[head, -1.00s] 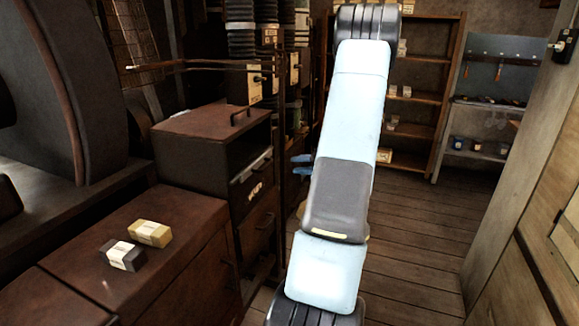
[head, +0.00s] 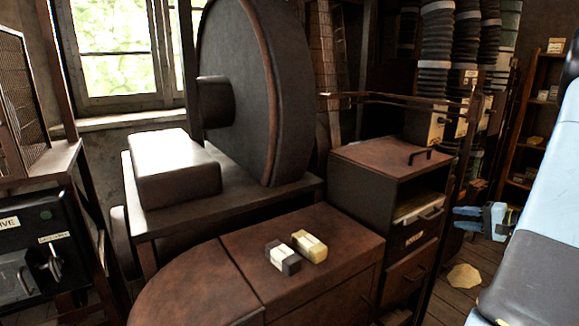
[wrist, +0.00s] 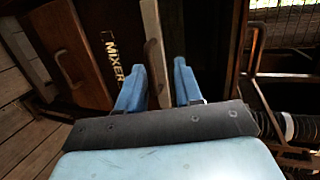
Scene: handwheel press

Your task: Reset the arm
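My gripper (head: 482,219) has blue fingers and hangs beside the dark cabinet, left of my pale blue arm (head: 545,210) at the right edge of the head view. In the wrist view my gripper (wrist: 159,80) has its two fingers apart, with nothing between them. A dark cabinet front with the lettering "MIXER" (wrist: 111,58) and a handle (wrist: 153,66) lie beyond the fingers. Whether the fingers touch it I cannot tell. Most of my arm is outside the head view.
A dark cabinet (head: 385,155) with an open front stands left of my gripper. A yellow block (head: 310,246) and a dark block (head: 282,258) lie on the brown bench (head: 225,285). A large wheel (head: 285,90) stands behind. A pale piece (head: 464,276) lies on the floor.

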